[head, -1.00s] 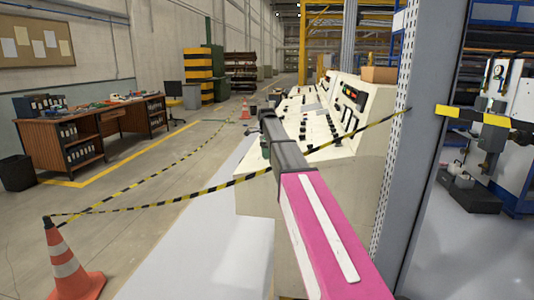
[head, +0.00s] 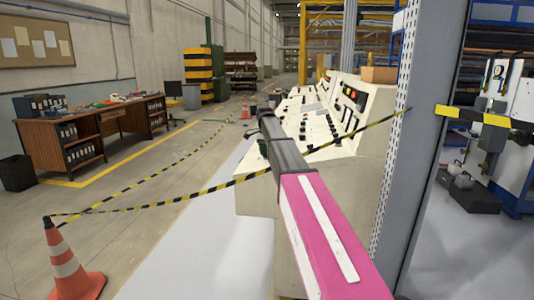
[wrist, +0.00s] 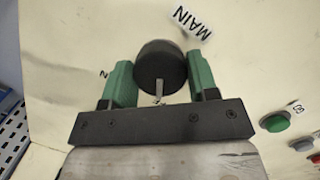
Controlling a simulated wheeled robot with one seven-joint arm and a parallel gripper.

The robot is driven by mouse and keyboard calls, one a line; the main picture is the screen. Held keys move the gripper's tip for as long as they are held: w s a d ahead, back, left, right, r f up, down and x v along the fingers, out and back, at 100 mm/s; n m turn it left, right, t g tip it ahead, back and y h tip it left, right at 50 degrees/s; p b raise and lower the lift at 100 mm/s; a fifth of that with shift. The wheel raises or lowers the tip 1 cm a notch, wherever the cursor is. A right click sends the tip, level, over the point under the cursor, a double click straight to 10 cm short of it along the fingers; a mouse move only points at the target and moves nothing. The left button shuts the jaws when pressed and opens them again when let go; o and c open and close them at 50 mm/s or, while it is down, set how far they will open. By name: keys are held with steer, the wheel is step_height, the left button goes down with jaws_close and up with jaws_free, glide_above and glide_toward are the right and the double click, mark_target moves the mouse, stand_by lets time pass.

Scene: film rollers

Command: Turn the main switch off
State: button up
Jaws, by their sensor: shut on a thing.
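The main switch is a round black knob (wrist: 158,60) on the cream panel face, with a label reading MAIN (wrist: 192,22) beside its upper right. My gripper (wrist: 161,72) has its two green fingers on either side of the knob and is shut on it. A small pale pointer mark (wrist: 158,99) shows at the knob's lower edge. A small dark letter (wrist: 104,74) shows left of the left finger; the rest of that marking is hidden. In the head view my arm reaches to the near end of the control console (head: 258,200) and hides the knob.
A green button (wrist: 275,122) and a grey button (wrist: 302,144) sit right of my gripper on the panel. Black-and-yellow tape (head: 220,186) runs across in front of the console from an orange cone (head: 68,262). A grey post (head: 408,150) stands at the right.

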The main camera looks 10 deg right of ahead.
steer(key=shift+n, duration=0.4)
steer(key=o, duration=0.9)
steer(key=shift+o, duration=0.2)
steer(key=shift+r, duration=0.1)
step_height(320, 180, up, 10)
steer(key=w, duration=0.2)
steer(key=shift+a+r, duration=0.2)
steer(key=shift+r, duration=0.05)
